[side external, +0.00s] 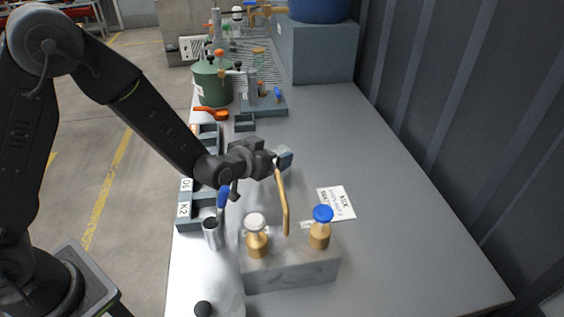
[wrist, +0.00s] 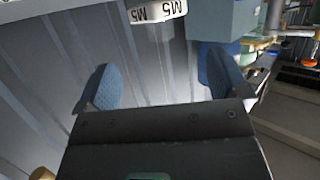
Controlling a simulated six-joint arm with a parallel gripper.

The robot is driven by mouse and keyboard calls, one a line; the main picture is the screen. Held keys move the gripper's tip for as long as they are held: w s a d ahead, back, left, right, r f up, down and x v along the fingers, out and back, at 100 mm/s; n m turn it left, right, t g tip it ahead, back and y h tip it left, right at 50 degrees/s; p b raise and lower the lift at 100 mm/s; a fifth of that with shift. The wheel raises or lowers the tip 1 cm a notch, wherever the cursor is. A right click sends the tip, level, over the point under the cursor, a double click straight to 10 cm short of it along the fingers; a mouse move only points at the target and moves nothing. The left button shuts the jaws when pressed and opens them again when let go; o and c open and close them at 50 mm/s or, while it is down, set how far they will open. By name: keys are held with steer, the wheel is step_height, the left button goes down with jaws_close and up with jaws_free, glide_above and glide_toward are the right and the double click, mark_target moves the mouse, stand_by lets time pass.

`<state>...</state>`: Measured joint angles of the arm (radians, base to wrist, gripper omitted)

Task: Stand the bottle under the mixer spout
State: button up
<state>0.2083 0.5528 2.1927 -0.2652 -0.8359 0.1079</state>
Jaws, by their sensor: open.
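The mixer stands on a grey marbled block (side external: 290,265) in the near part of the side external view, with a white-capped valve (side external: 256,236), a blue-capped valve (side external: 320,227) and a thin brass spout (side external: 283,200). My gripper (side external: 285,156) is at the spout's upper end in that view; I cannot tell whether it touches. In the wrist view my gripper (wrist: 160,80) has its blue pads wide apart with nothing clearly between them. A pale, translucent shape (side external: 220,280) at the bottom edge, left of the block, may be the bottle; its outline is unclear.
A metal cup (side external: 213,234) and labelled grey bins (side external: 192,210) line the bench's left edge. A printed card (side external: 337,203) lies right of the spout. A green tank (side external: 212,83) stands farther back. A white M5-marked band (wrist: 157,11) tops the wrist view. The bench's right side is clear.

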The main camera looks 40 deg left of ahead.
mark_target(281, 149)
steer(key=shift+f+x, duration=0.15)
steer(key=shift+x, duration=1.2)
steer(key=shift+f+x, duration=0.1)
steer(key=shift+x, duration=1.25)
steer(key=shift+s+a, duration=0.1)
steer(key=c, duration=1)
steer(key=shift+o, duration=0.2)
